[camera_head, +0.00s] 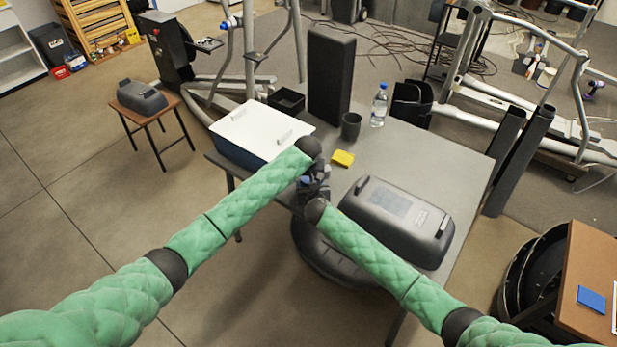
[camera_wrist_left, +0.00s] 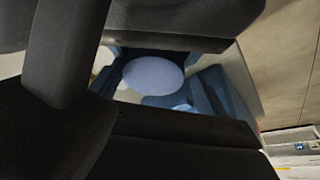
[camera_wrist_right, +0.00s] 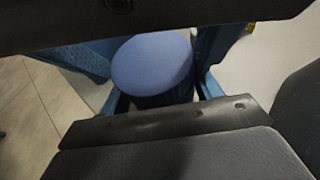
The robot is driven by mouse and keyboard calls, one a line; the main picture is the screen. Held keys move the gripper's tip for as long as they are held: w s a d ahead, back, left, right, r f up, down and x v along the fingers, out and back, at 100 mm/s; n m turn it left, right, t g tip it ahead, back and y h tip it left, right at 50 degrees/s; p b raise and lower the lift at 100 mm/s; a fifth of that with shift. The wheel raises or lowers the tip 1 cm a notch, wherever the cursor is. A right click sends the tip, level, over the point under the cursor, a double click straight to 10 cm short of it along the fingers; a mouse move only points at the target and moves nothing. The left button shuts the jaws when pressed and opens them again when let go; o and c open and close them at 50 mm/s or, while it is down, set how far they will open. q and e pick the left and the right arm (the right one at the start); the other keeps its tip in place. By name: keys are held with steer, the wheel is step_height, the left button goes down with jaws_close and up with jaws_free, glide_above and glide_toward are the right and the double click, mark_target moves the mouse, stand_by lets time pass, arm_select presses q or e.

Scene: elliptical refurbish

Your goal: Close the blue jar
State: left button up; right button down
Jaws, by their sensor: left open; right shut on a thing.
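The blue jar is held off the table's near edge, where my two grippers meet; in the head view the arms mostly hide it. Its round blue top (camera_wrist_right: 153,62) shows in the right wrist view above a dark body, between the blue fingers of my right gripper (camera_wrist_right: 153,85), which is shut on the jar. The blue top also shows in the left wrist view (camera_wrist_left: 153,76). My left gripper (camera_wrist_left: 160,85) is open, its fingers around or close by the blue top. I cannot tell whether they touch it, or whether the top is a lid seated fully.
The grey table (camera_head: 400,150) holds a blue box with a white lid (camera_head: 262,130), a yellow sponge (camera_head: 343,158), a black cup (camera_head: 351,126), a water bottle (camera_head: 379,105), a tall black speaker (camera_head: 330,75) and a dark case (camera_head: 398,220). A black round seat (camera_head: 340,262) is below my grippers.

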arm_select(q)
steer(key=v, duration=0.4)
steer(key=s+d+v, duration=0.1)
steer(key=v, duration=0.1)
steer(key=shift+f, duration=0.15)
arm_select(e)
steer(key=shift+w+a+r, duration=0.2)
steer(key=shift+w+r, duration=0.4)
steer(key=shift+r, duration=0.35)
arm_select(q)
steer(key=shift+w+a+r, duration=0.1)
steer(key=shift+a+r, duration=0.05)
steer(key=shift+r, duration=0.5)
arm_select(e)
steer(key=shift+f, duration=0.2)
arm_select(q)
steer(key=shift+a+r, duration=0.25)
steer(key=shift+r, duration=0.15)
arm_select(e)
steer(key=shift+s+a, duration=0.1)
steer(key=shift+s, duration=0.1)
arm_select(q)
steer(key=shift+w, duration=0.1)
arm_select(e)
steer(key=shift+c, duration=1.2)
jaws_free()
steer(key=shift+f, duration=0.1)
steer(key=shift+s, duration=0.1)
